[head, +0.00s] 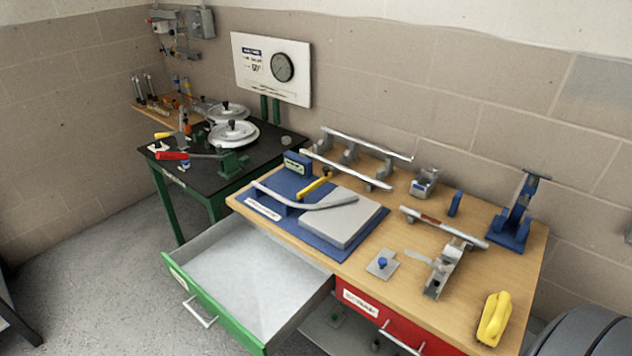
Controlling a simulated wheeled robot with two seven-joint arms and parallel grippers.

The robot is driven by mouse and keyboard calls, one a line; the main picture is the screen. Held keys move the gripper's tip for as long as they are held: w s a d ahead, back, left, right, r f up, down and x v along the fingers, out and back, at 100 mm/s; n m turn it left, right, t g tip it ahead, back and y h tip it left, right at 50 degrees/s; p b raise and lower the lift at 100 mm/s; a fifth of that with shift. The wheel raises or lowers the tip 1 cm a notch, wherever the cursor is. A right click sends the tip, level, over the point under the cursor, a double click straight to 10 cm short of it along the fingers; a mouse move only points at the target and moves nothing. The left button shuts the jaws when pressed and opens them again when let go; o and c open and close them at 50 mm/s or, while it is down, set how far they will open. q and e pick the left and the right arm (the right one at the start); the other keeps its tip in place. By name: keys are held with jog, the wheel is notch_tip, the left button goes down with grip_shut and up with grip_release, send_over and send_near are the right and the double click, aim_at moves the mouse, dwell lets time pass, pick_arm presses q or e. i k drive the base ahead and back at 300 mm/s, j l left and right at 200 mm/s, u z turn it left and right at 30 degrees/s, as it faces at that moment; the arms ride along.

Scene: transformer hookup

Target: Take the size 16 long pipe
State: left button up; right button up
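Two long straight silver pipes lie on grey stands at the back of the wooden workbench in the head view. The farther pipe (367,143) runs along the wall side, and the nearer pipe (345,170) lies in front of it. A shorter pipe (462,233) with a red mark rests at the right, by a grey metal fixture (437,277). A bent silver rod (310,204) lies over the blue plate. No size mark is readable on any pipe, so I cannot tell which is size 16. Neither of my grippers is in view.
An open, empty green drawer (190,296) juts out at the front left of the wooden workbench (400,233). A red drawer front (378,318) is beside it. A blue clamp (515,222) and a yellow tool (494,318) stand at the right. A black-topped table (165,160) is at the left.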

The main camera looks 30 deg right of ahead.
aim_at(292, 204)
jog(key=i+j, duration=0.1)
jog(key=j, duration=0.25)
jog(key=j+z, duration=0.2)
jog(key=z, duration=0.15)
jog(key=i+j+z, duration=0.1)
jog(key=z, duration=0.25)
jog(key=j+z, duration=0.3)
